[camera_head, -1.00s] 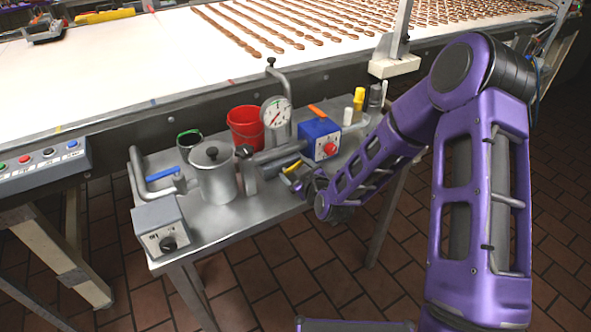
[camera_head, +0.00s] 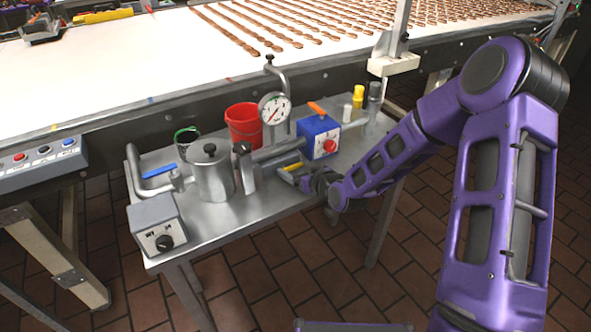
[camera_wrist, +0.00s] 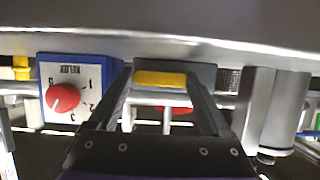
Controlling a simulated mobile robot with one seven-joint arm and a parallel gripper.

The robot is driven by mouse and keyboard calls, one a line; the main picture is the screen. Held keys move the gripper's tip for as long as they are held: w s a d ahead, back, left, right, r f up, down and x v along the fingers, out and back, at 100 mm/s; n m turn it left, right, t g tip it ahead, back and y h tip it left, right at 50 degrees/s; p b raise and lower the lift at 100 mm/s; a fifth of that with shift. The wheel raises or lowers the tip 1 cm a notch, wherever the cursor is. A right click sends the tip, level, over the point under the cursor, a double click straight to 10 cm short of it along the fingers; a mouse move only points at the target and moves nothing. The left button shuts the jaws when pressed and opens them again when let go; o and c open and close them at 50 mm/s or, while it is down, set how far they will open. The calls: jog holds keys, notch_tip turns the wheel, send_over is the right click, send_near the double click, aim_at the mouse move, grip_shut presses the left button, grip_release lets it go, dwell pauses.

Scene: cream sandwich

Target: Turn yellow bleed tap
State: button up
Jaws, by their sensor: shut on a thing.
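The yellow bleed tap (camera_head: 293,167) is a small yellow-handled lever on the metal pipework near the front edge of the steel table. In the wrist view its yellow handle (camera_wrist: 160,78) lies crosswise between my two fingers. My gripper (camera_head: 302,178) is shut on the tap; it also shows in the wrist view (camera_wrist: 161,84). My wrist comes in from the right, beyond the table's front edge. The tap's lower part is partly hidden by the fingers.
A blue box (camera_head: 319,137) with a red dial and orange lever stands just behind the tap. A round gauge (camera_head: 275,109), red bucket (camera_head: 243,126) and lidded steel pot (camera_head: 212,174) stand left of it. A conveyor (camera_head: 120,75) runs behind. The floor in front is clear.

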jog(key=o, duration=1.2)
jog(key=shift+c, duration=0.2)
jog(key=p+v, duration=0.8)
jog(key=v, duration=0.9)
jog(key=shift+d, duration=0.2)
jog(key=shift+s, duration=0.1)
